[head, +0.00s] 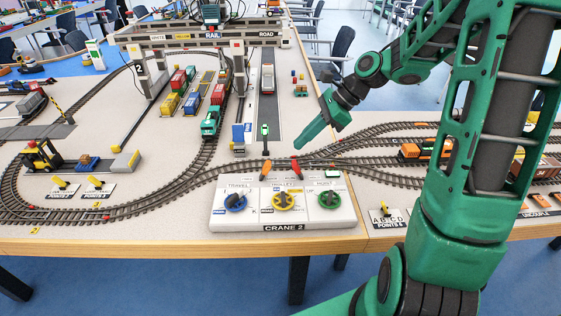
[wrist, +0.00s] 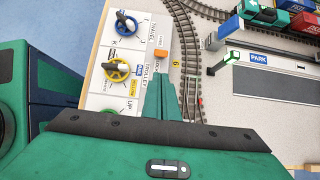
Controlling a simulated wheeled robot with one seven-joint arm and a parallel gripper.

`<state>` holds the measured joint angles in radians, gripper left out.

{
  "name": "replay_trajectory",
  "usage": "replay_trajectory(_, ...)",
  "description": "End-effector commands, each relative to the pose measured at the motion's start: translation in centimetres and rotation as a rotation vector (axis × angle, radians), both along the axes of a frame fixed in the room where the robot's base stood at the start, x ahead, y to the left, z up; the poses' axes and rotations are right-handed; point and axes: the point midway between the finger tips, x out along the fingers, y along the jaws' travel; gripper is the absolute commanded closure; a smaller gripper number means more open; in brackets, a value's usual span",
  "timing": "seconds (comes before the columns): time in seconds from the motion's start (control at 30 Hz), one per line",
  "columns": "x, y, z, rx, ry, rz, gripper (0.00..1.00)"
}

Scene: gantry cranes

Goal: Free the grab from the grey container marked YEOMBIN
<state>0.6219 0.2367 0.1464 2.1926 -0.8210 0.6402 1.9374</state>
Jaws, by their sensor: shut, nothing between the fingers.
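My green gripper (head: 309,136) is shut and empty, pointing down-left above the table behind the control panel. In the wrist view its closed fingers (wrist: 162,98) show over the panel's edge. The white CRANE 2 panel (head: 285,215) has a blue TRAVEL knob (head: 235,202), a yellow TROLLEY knob (head: 283,200) and a green HOIST knob (head: 329,199). A dark trolley (head: 211,14) sits on top. I cannot make out the grab or any YEOMBIN lettering.
Green, red and blue rail wagons (head: 212,112) stand under the crane, beside yellow and red containers (head: 172,100). A lorry (head: 267,78) is on the road strip. Orange and red pieces (head: 265,170) stick up behind the panel.

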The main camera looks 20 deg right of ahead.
Motion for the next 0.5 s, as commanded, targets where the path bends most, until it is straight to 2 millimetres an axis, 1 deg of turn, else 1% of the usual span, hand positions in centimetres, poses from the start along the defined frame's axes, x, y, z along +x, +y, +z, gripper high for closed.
replay_trajectory(0.17, 0.0, 0.2, -0.2, 0.000, 0.000, 0.001, 1.00)
replay_trajectory(0.27, 0.2, 0.7, -1.0, 0.000, 0.001, 0.001, 1.00)
replay_trajectory(0.5, 0.9, 3.1, -4.0, 0.000, 0.003, 0.003, 1.00)
